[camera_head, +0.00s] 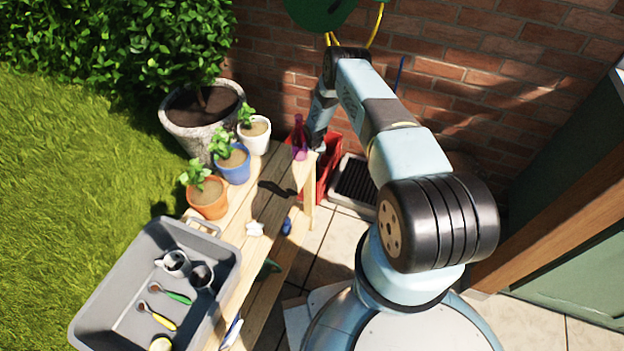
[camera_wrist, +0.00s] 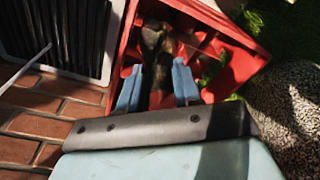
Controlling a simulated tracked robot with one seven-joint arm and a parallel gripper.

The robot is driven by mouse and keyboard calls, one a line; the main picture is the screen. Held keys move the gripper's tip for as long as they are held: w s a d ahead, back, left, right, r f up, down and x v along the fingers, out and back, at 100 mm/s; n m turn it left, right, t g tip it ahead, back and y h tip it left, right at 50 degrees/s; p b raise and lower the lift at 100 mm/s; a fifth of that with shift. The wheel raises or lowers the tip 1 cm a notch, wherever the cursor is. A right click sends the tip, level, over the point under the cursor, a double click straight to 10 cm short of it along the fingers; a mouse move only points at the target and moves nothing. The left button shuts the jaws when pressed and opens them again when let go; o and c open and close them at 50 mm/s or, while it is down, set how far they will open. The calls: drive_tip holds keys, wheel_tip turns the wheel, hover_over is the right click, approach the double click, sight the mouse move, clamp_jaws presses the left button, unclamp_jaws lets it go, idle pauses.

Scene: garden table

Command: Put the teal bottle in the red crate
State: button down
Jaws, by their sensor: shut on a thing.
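My gripper (camera_wrist: 158,86) is over the red crate (camera_wrist: 262,52) in the wrist view. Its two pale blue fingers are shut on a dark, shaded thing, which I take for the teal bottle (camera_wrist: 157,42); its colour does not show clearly. It points into the crate; whether it touches the bottom I cannot tell. In the head view the red crate (camera_head: 332,147) stands on the ground beyond the table's far end, partly hidden. My gripper is low beside the table end there, and the held bottle is not clearly visible.
A magenta bottle (camera_head: 299,140) stands on the wooden table's far end, close to my arm. Potted plants (camera_head: 232,163) line its left side; a grey tray (camera_head: 105,290) with cups and tools is nearer. A black grated tray (camera_head: 355,182) lies right of the crate, before the brick wall.

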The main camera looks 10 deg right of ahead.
wheel_tip(320, 180, down, 16)
drive_tip(key=shift+r, duration=0.25)
idle(0.6)
drive_tip(key=c, duration=1)
unclamp_jaws()
drive_tip(key=shift+r, duration=0.1)
